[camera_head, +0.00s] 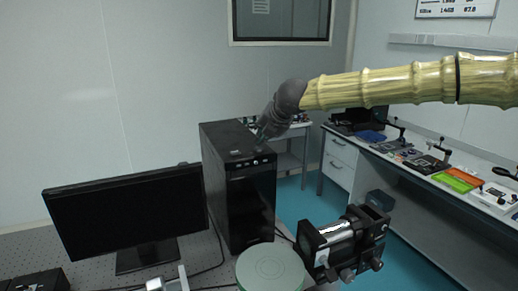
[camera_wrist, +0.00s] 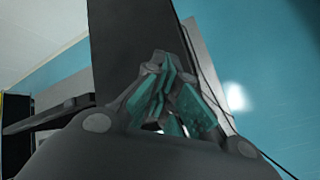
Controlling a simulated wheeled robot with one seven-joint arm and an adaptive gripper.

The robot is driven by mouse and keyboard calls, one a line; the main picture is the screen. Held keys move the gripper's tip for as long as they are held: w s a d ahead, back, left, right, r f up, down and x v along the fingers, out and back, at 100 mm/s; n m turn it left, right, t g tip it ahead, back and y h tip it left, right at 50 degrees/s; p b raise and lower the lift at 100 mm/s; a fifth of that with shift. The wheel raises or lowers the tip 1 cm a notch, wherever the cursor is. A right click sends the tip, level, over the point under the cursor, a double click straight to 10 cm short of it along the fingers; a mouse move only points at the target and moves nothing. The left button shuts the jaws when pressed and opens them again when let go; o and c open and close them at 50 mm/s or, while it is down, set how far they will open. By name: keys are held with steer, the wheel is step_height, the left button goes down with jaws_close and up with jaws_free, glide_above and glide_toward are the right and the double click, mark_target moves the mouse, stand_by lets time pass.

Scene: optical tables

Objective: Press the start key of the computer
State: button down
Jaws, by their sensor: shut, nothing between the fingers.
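The computer (camera_head: 238,190) is a black upright tower standing on the perforated table, right of the monitor. A row of small keys and ports (camera_head: 248,164) runs along the top front edge of its case. I cannot tell which one is the start key. My gripper (camera_head: 260,137) is shut and empty, pointing down at the tower's top near the front edge. I cannot tell whether the fingertips touch the case. In the wrist view the closed fingers (camera_wrist: 158,62) with teal pads lie in front of the dark computer case (camera_wrist: 120,35), and no keys can be made out.
A black monitor (camera_head: 128,215) stands left of the tower. A round green-grey disc (camera_head: 270,270) and a black-and-silver optical device (camera_head: 343,243) are in front and to the right. A side bench (camera_head: 420,185) with tools lies along the right wall.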

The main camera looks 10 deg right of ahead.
steer(key=shift+f+b, duration=0.3)
steer(key=shift+f, duration=0.1)
stand_by(0.7)
steer(key=shift+r, duration=0.1)
steer(key=shift+r+p, duration=0.65)
steer(key=shift+r, duration=0.1)
steer(key=shift+r+p, duration=1.9)
steer(key=shift+r, duration=0.6)
steer(key=shift+d+f, duration=0.1)
